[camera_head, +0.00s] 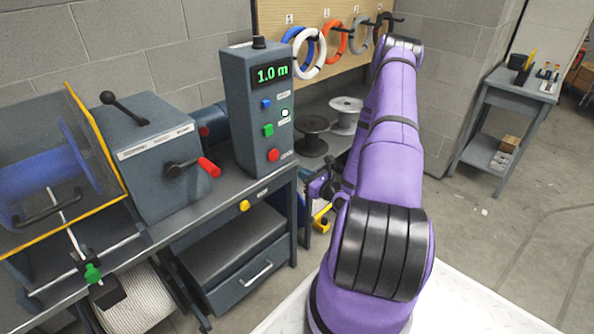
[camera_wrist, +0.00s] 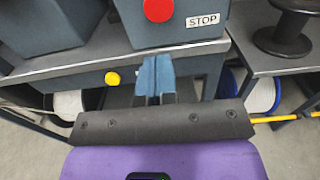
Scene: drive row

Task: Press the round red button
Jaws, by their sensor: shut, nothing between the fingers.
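In the wrist view the red button (camera_wrist: 158,9) is cut by the top edge, left of a STOP label (camera_wrist: 203,20). My gripper (camera_wrist: 155,62) is shut and empty, with its fingertips just below the red button in the picture. I see no contact with it, and the gap in depth is hard to tell. In the head view my purple arm hides most of the gripper.
The box stands on a bench (camera_head: 225,205) with a yellow button (camera_head: 244,206) on its front edge. A red-handled crank (camera_head: 208,167) is to the left. Dark and pale spools (camera_head: 311,135) stand behind on a shelf. A small side table (camera_head: 505,95) is at right; floor there is open.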

